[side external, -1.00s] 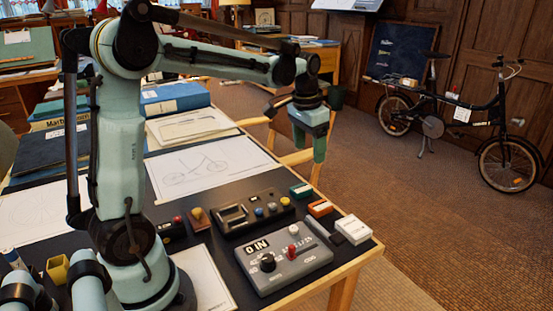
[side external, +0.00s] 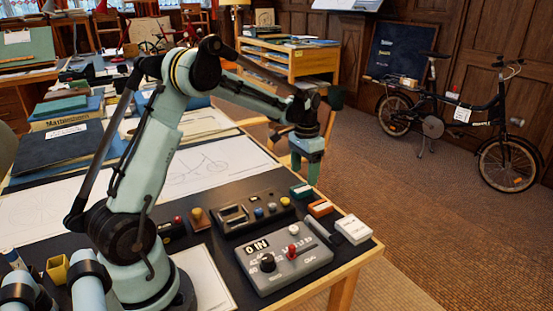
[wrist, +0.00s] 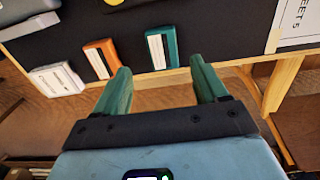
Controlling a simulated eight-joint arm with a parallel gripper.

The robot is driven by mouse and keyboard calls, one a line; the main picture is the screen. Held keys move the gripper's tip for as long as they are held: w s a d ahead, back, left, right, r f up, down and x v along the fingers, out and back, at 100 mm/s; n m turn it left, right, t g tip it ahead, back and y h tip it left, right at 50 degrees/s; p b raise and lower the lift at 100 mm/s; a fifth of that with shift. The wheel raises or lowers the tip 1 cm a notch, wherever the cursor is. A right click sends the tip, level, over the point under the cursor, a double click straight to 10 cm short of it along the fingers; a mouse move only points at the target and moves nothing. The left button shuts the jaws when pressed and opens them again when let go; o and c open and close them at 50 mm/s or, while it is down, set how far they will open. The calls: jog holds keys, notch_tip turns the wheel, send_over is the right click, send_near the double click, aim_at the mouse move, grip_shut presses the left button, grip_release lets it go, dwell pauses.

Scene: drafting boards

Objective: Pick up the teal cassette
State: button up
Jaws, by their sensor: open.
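The teal cassette (side external: 301,191) lies near the right edge of the dark drafting board, with a pale label on its face. In the wrist view the teal cassette (wrist: 162,48) is just beyond the fingertips, roughly between them. My gripper (side external: 307,174) is above the table's edge, close to the cassette, pointing down. In the wrist view my gripper (wrist: 160,66) has its two green fingers apart with nothing between them. The exact height above the cassette cannot be told.
An orange cassette (side external: 320,208) and a white one (side external: 353,229) lie beside the teal one along the table edge. A grey control box (side external: 285,265) and a dark device (side external: 255,214) with buttons stand nearby. A drawing sheet (side external: 235,160) lies behind.

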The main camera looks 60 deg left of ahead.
aim_at(301, 188)
jog(key=shift+s+a+f, duration=0.1)
jog(key=shift+a+f, duration=0.05)
jog(key=shift+f, duration=1.2)
jog(key=shift+s+a+f, duration=0.1)
jog(key=shift+f, duration=1.2)
jog(key=c, duration=1.1)
jog(key=shift+r, duration=0.15)
jog(key=shift+c, duration=0.2)
